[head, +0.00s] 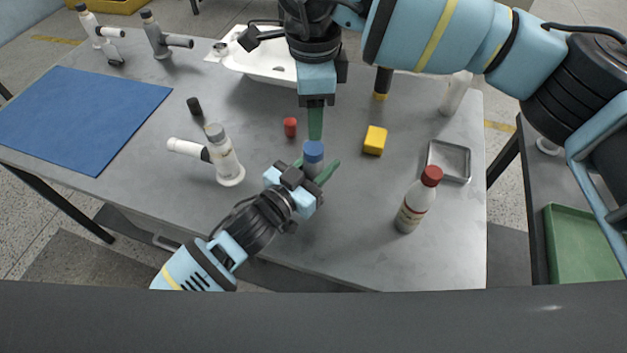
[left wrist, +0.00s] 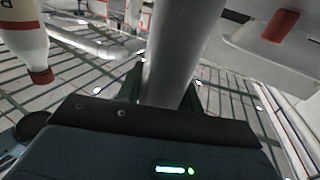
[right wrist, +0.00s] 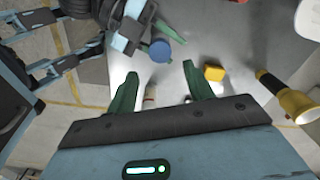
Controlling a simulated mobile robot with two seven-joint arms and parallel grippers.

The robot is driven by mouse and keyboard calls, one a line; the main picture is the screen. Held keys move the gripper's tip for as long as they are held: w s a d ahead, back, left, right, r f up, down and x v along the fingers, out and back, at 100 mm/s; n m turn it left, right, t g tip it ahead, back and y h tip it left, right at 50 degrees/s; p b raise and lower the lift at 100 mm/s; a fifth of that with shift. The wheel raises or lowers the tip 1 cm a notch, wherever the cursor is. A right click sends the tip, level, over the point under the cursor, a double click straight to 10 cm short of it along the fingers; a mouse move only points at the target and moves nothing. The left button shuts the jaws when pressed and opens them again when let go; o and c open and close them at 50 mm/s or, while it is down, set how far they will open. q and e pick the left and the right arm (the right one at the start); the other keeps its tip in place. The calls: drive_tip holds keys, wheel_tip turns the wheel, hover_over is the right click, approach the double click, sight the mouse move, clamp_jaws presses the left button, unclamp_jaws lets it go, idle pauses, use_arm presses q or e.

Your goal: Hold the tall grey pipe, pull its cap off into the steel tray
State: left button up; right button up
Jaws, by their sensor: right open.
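The tall grey pipe stands upright near the table's front edge, with a blue cap (head: 313,150) on its top. The left wrist view shows the grey pipe (left wrist: 176,50) between the fingers of my left gripper (head: 314,170), with a finger against each side below the cap. My right gripper (head: 315,138) is open and empty, pointing down just above and behind the cap. In the right wrist view the blue cap (right wrist: 159,51) lies just past the fingertips, not between them. The square steel tray (head: 430,160) is on the table to the right and appears empty.
A blue mat (head: 80,115) lies farther left. A white basin (head: 265,65) is behind.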

sight(315, 148)
use_arm(q)
clamp_jaws()
use_arm(e)
drive_tip(key=shift+o, duration=0.9)
wheel_tip(315, 148, up, 4)
drive_tip(key=m, duration=1)
drive_tip(key=shift+f, duration=5.9)
drive_tip(key=c, duration=1.2)
drive_tip(key=shift+d, duration=0.1)
drive_tip(key=shift+r, duration=0.4)
